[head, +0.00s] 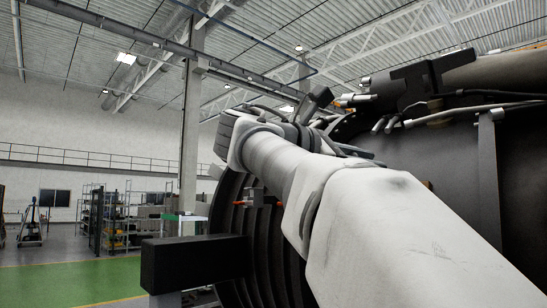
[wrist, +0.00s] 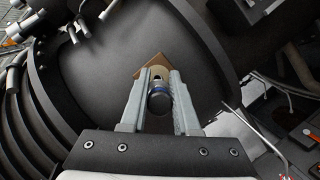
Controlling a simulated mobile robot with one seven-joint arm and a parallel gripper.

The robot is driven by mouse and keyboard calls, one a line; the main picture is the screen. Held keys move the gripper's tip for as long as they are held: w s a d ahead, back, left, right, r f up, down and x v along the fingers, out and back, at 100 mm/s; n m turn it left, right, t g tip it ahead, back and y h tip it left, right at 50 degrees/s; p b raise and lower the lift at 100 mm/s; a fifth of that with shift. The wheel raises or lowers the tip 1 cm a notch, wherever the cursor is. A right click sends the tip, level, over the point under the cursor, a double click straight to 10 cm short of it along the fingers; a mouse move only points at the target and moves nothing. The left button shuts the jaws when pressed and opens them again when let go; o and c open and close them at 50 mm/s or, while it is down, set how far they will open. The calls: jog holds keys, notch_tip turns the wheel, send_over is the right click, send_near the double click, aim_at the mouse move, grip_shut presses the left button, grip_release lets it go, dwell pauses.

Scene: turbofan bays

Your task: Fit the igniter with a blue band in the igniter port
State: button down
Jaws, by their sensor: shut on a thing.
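In the wrist view my gripper (wrist: 160,76) is shut on a short metal cylinder, the igniter (wrist: 159,102), which has a blue band around it. Its dark round end faces the camera. Just beyond the fingertips is a brown, diamond-shaped plate (wrist: 150,61) with a tan round part, on the dark curved engine casing (wrist: 110,50). This looks like the igniter port. The igniter lines up with it in the picture, but I cannot tell whether the two touch. In the head view my white arm reaches up to the engine, and the gripper's fingers and the igniter are hidden.
The large dark engine (head: 465,160) fills the right of the head view, with pipes and fittings (head: 400,122) along its top. Ribbed casing lies left in the wrist view, cables and brackets right. A black block (head: 195,264) juts out low. Shelving (head: 115,215) stands far off.

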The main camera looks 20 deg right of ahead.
jog(key=shift+s+r, duration=0.25)
jog(key=shift+r, duration=0.05)
jog(key=shift+r+p, duration=0.15)
jog(key=shift+p, duration=0.2)
jog(key=shift+w+d+f, duration=0.3)
jog(key=shift+d+f, duration=0.05)
jog(key=shift+d, duration=0.4)
jog(key=shift+w+d+f, duration=0.3)
jog(key=shift+w+d, duration=0.05)
jog(key=shift+d, duration=0.4)
jog(key=shift+w+d+f, duration=0.3)
jog(key=shift+d+f, duration=0.05)
jog(key=shift+d, duration=0.4)
jog(key=shift+w+d+f, duration=0.35)
jog(key=shift+d, duration=0.5)
jog(key=shift+w+d+f, duration=0.35)
jog(key=shift+d, duration=0.55)
jog(key=shift+w+d+f, duration=0.35)
jog(key=shift+d, duration=0.5)
dwell(1.3)
jog(key=c, duration=0.6)
grip_release()
